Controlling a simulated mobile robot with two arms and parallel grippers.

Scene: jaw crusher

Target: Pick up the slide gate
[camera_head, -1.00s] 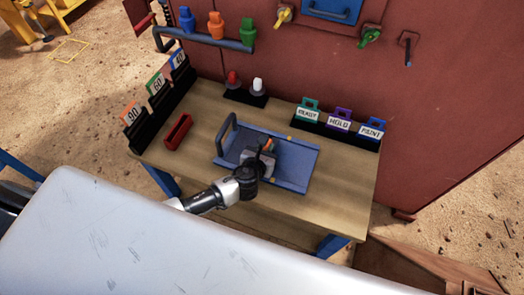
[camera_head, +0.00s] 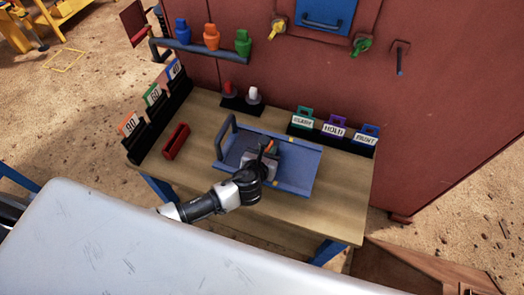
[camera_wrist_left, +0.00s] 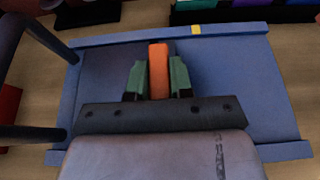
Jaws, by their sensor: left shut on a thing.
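A blue plate-like tray (camera_head: 298,172) with raised long edges and a dark upright handle (camera_head: 226,138) at its left end lies on the table; I take it to belong with the slide gate. It fills much of the left wrist view (camera_wrist_left: 235,75). My left gripper (camera_head: 267,151) is over its middle. In the left wrist view its green pads press on both sides of an upright orange grip (camera_wrist_left: 158,70). The gripper hides the grip's base, so I cannot tell how it joins the blue piece. My right gripper is not in view.
A wooden table (camera_head: 215,110) carries numbered cards (camera_head: 152,95) at left, a red block (camera_head: 176,141), red and white knobs (camera_head: 253,95), and labelled tags (camera_head: 334,130) at the back right. The red machine wall (camera_head: 450,100) rises behind. The table's right front is clear.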

